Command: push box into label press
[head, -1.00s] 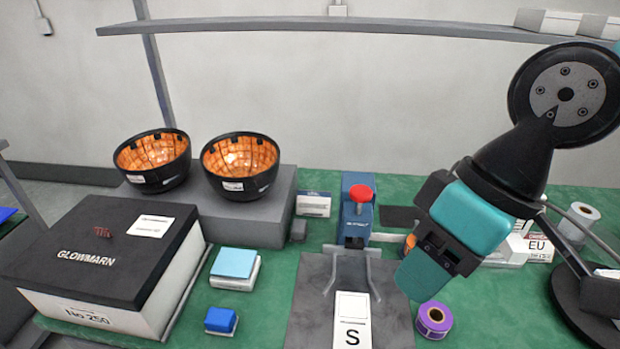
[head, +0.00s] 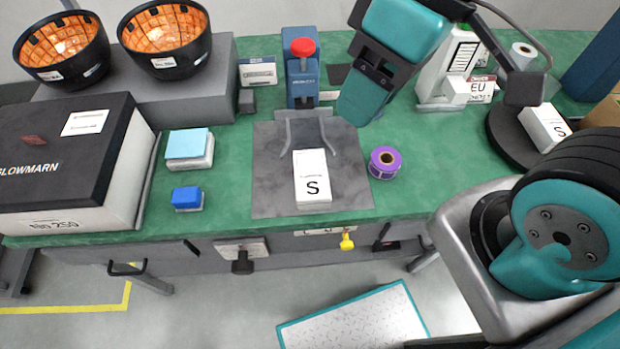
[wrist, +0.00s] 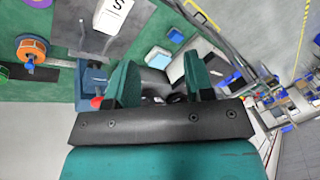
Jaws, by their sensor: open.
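The box (head: 312,185) is white with a black S. It lies flat on a dark grey plate (head: 270,180), its far end between the near ends of a grey guide (head: 287,135). The label press (head: 301,85) is blue with a red knob and stands at the far end of the guide, apart from the box. My gripper (head: 362,108) hangs right of the press, beyond the box and to its right. In the wrist view its two teal fingers (wrist: 158,70) are apart with nothing held. The box (wrist: 112,12) and press (wrist: 90,78) show there too.
A purple label roll (head: 384,162) stands right of the plate. Blue-topped blocks (head: 188,199) and a large black-lidded box (head: 60,150) are on the left. An EU carton (head: 480,91) is at the back right. The table's front edge is clear near the plate.

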